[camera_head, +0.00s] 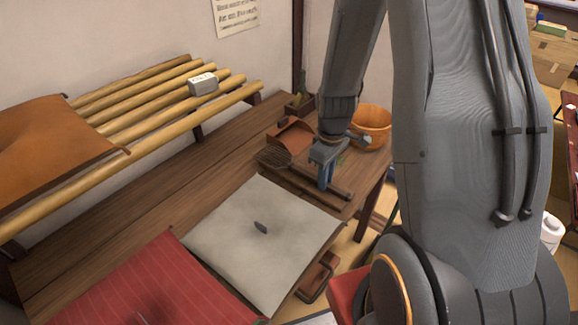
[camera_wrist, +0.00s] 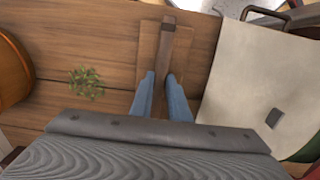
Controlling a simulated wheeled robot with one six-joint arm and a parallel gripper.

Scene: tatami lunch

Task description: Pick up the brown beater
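The brown beater (camera_head: 275,157) has a dark woven head and a long handle. It lies at the far end of the wooden bench in the head view, its handle running toward the front right. My gripper (camera_head: 325,184) reaches down over the handle. In the wrist view, my gripper's blue fingers (camera_wrist: 162,82) stand on either side of the brown handle of the beater (camera_wrist: 168,45), with no clear gap between fingers and handle. The handle crosses above a flat lighter brown board. The woven head is hidden in the wrist view. Whether the handle is lifted cannot be told.
A round wooden tub (camera_head: 372,122) and a reddish-brown dustpan-like object (camera_head: 293,134) are close by. A bamboo rack (camera_head: 160,92) runs along the wall. A small plant (camera_wrist: 86,82) shows near my fingers.

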